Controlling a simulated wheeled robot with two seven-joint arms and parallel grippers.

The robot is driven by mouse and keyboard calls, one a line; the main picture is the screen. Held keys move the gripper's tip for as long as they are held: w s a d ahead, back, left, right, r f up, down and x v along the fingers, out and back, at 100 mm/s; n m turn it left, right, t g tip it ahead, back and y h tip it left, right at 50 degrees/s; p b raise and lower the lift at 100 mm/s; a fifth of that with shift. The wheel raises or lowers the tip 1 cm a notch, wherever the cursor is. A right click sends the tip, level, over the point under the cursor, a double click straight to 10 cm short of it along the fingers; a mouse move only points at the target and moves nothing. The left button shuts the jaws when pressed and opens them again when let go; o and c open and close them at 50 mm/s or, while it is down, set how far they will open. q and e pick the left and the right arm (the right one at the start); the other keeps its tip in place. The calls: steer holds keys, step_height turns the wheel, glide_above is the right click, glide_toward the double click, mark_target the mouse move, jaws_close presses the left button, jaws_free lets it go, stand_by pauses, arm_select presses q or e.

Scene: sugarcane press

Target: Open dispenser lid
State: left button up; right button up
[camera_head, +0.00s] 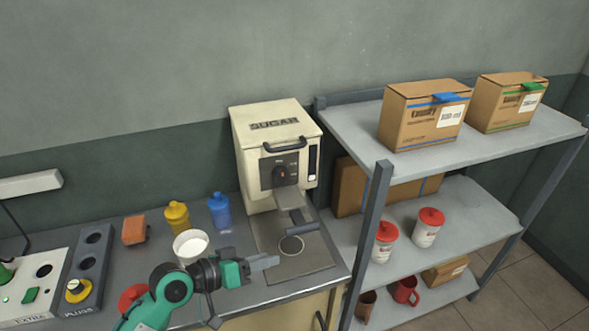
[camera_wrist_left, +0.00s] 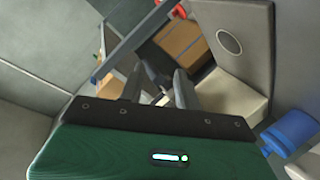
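The cream sugar dispenser (camera_head: 253,165) stands at the back right of the counter, with a dark knob on its front. Its lid (camera_head: 290,118), marked SUGAR, lies shut on top, and a dark handle (camera_head: 285,146) sits at the lid's front edge. My left gripper (camera_head: 274,261) is low in front of the dispenser, over the counter and well below the handle, touching nothing that I can see. In the left wrist view its two fingers (camera_wrist_left: 165,85) stand apart with nothing between them. My right gripper is not in view.
A white cup (camera_head: 191,246), a yellow bottle (camera_head: 178,218) and a blue bottle (camera_head: 220,212) stand left of the dispenser. A grey metal shelf (camera_head: 350,125) with boxes and red-lidded cans stands close on its right; its post (camera_head: 368,240) rises near the counter's edge.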

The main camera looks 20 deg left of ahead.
mark_target(286, 148)
arm_select(q)
steer(key=w+a+r+n+t+h, duration=0.1)
steer(key=w+a+r+n+t, duration=0.25)
steer(key=r, duration=0.35)
steer(key=w+a+r+n+t+h, duration=0.1)
steer(key=w+a+r+n+t, duration=0.15)
steer(key=w+a+r, duration=0.35)
steer(key=p+x, duration=0.2)
steer(key=x, duration=0.2)
steer(key=s+d+r+p+x, duration=0.1)
steer(key=p+x, duration=0.1)
steer(key=x, duration=0.2)
steer(key=p+x, duration=0.2)
steer(key=x, duration=0.2)
steer(key=shift+d+r, duration=0.2)
steer(key=shift+d, duration=0.05)
steer(key=shift+w+d+m+p, duration=0.3)
steer(key=shift+w+d+p, duration=0.1)
steer(key=shift+w+d, duration=0.15)
steer(key=shift+c, duration=0.2)
jaws_close()
